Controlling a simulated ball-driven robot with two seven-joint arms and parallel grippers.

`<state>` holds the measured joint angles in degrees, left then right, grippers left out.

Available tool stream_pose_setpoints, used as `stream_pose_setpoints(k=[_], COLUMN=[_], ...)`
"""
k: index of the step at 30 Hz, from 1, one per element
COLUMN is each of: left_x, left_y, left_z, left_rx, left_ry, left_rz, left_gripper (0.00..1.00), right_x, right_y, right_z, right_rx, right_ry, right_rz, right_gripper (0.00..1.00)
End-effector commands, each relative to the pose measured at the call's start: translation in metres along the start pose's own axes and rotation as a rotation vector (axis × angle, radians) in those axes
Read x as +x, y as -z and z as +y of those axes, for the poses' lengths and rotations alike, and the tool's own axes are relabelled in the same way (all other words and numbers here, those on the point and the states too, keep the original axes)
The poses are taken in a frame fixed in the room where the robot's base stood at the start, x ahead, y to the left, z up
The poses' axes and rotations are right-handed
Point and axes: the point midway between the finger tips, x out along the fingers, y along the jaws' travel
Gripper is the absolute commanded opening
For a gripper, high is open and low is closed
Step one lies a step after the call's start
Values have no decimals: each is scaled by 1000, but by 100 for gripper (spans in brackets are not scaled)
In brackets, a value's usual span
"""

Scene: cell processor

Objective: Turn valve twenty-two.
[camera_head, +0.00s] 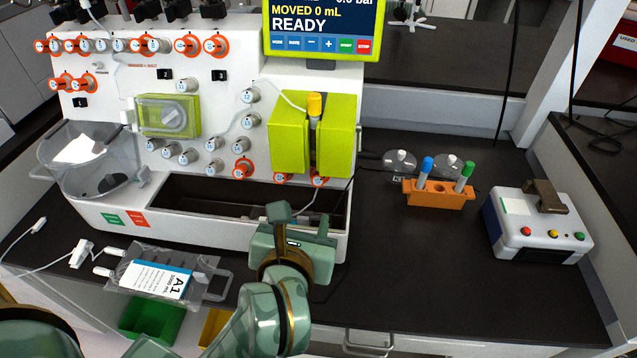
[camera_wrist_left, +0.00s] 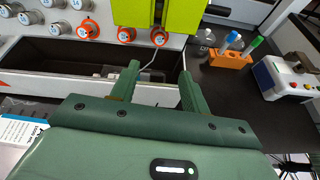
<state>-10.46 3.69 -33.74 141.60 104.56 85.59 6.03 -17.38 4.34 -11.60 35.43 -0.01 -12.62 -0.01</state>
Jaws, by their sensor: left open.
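The white cell processor (camera_head: 200,222) carries several numbered round valves, some with orange rings. The numbers are too small to read surely, so I cannot tell which is twenty-two. Along the lower right of its front are three orange-ringed valves: a left one (camera_head: 243,168), a middle one (camera_head: 280,178) and a right one (camera_head: 320,181). They also show in the left wrist view as left (camera_wrist_left: 88,29), middle (camera_wrist_left: 126,34) and right (camera_wrist_left: 159,38). My left gripper (camera_wrist_left: 160,72) is open and empty, below and in front of the right valve, apart from it. My right gripper is out of view.
A lime-green block (camera_head: 340,135) juts out above the valves. An open trough (camera_head: 200,195) lies below them. A labelled bag (camera_head: 155,278) lies front left. An orange tube rack (camera_head: 440,195) and a white device (camera_head: 540,225) stand right, with clear dark counter in front.

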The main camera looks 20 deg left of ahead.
Motion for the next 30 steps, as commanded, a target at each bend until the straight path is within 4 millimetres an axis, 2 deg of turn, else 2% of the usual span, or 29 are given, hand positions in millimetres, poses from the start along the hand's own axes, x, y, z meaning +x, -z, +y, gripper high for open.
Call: stream_pose_setpoints(k=[5, 8, 15, 21, 25, 30], left_x=[17, 38, 102, 143, 158, 164], left_y=[4, 6, 8, 7, 5, 2], left_z=[0, 0, 0, 1, 1, 1], left_rx=[-20, -18, -16, -15, -15, -15], left_ry=[-5, -5, -5, -5, -5, -4], left_rz=[5, 5, 6, 6, 5, 4], left_gripper=[46, 46, 46, 46, 46, 46], right_x=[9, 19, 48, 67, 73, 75], right_y=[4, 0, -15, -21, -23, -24], right_z=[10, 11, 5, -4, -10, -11], right_rx=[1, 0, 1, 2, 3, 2], right_ry=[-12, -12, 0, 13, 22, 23], right_rz=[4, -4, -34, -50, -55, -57], right_gripper=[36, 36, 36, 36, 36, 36])
